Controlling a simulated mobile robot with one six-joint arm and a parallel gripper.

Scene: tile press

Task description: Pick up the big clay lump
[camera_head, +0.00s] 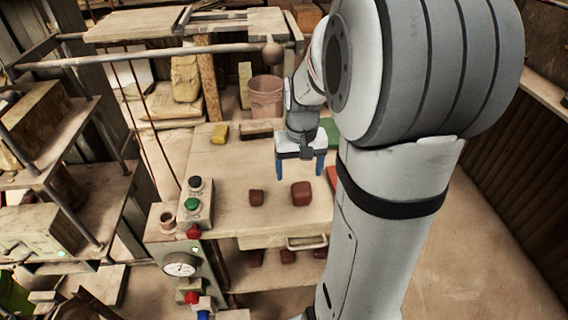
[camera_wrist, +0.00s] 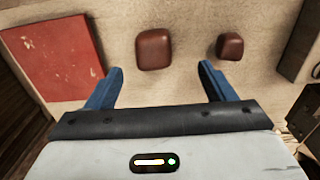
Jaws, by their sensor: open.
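The big clay lump (camera_head: 301,193) is a reddish-brown rounded block on the wooden table. In the wrist view the big lump (camera_wrist: 155,49) lies ahead of the fingers, a little left of the middle of the gap. A smaller clay lump (camera_head: 256,198) lies to its left in the head view; in the wrist view the small lump (camera_wrist: 229,46) is on the right, ahead of the right finger. My gripper (camera_head: 300,171) has two blue fingers, open and empty, above the table near the big lump. The gripper (camera_wrist: 160,82) touches neither lump in the wrist view.
A control post with buttons (camera_head: 194,204) and a gauge (camera_head: 180,264) stands at the table's left. A red panel (camera_wrist: 50,58) lies left in the wrist view. More lumps sit on the shelf below.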

